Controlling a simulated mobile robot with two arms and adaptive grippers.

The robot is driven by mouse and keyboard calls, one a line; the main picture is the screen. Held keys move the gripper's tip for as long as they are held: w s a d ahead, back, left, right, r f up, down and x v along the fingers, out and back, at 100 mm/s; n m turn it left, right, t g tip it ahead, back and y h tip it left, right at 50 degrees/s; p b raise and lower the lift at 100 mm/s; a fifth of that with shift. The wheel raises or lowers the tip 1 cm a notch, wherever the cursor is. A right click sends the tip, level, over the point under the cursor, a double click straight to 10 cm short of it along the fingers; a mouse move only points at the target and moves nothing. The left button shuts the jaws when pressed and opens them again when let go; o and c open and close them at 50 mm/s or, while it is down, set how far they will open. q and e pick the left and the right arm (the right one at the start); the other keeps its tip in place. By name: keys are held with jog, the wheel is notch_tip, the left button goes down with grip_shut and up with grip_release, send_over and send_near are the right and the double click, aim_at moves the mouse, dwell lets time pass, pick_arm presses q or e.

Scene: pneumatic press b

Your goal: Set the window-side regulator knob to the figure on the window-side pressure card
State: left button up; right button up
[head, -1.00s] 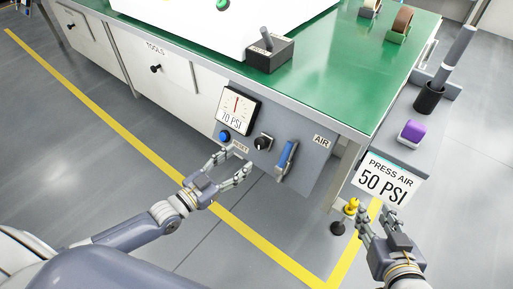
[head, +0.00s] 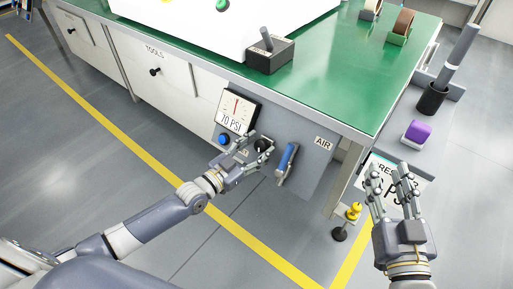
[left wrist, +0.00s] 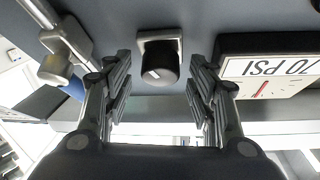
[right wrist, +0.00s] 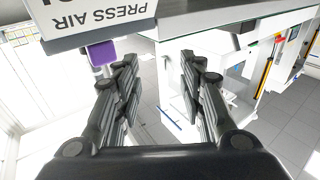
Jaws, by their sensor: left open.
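The black regulator knob (head: 264,145) is on the grey panel at the table's corner. In the left wrist view the knob (left wrist: 158,66) sits between the open fingers of my left gripper (left wrist: 160,70), with gaps on both sides; its white mark shows on its face. In the head view my left gripper (head: 257,149) is at the knob and partly covers it. The gauge (head: 237,110) above reads 70 PSI. The pressure card (head: 389,166), headed PRESS AIR, is partly hidden behind my right gripper (head: 390,176), which is open and empty; it read 50 PSI earlier.
A blue valve handle (head: 286,160) is close right of the knob, and a blue button (head: 224,139) is to its left.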

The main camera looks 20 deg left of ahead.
pick_arm(q)
jog(key=c, duration=1)
